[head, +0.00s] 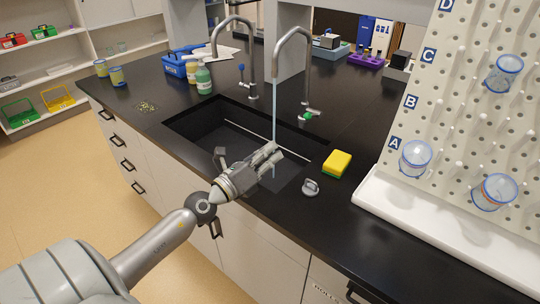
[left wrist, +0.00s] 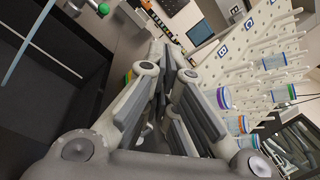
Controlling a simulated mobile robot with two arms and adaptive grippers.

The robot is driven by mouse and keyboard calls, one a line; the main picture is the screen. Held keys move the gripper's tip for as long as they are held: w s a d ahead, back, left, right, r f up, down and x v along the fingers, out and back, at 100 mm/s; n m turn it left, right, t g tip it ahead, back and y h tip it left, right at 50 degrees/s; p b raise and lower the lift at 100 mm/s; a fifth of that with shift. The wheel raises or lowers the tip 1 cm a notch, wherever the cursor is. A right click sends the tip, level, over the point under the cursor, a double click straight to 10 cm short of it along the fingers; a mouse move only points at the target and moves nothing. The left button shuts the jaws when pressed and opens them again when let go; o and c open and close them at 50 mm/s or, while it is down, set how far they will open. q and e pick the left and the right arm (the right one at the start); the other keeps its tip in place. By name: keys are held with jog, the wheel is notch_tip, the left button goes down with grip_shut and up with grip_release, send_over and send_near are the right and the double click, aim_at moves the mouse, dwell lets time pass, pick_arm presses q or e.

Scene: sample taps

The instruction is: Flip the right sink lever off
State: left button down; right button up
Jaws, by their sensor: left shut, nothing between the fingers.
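My right gripper is not in view.
A yellow-green sponge (head: 338,163) and a small grey ringed object (head: 311,187) lie right of the sink. A pegboard (head: 450,110) with cups rises at the right. Bottles (head: 203,79) stand behind left.

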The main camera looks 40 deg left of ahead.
pick_arm(q)
jog(key=s+a+f+n+g+y, duration=0.2)
jog(key=s+f+n+g+y, duration=0.6)
jog(key=n, duration=1.5)
jog(key=s+d+f+n+g+h, duration=0.15)
jog(key=s+d+f, duration=0.35)
jog(key=f, duration=0.7)
jog(key=s+d+f+n+g+h, duration=0.1)
jog(key=s+d+f+g, duration=0.2)
jog(key=s+f, duration=0.65)
jog(key=s+d+f+n+g+h, duration=0.1)
jog(key=s+d+f+n+g, duration=0.2)
jog(key=f, duration=1.2)
jog(key=s+d+f+g+h, duration=0.1)
jog(key=s+d+f+g, duration=0.1)
jog(key=s+f, duration=1.6)
jog(key=s, duration=0.3)
jog(key=shift+s+d, duration=0.2)
jog(key=shift+d, duration=0.05)
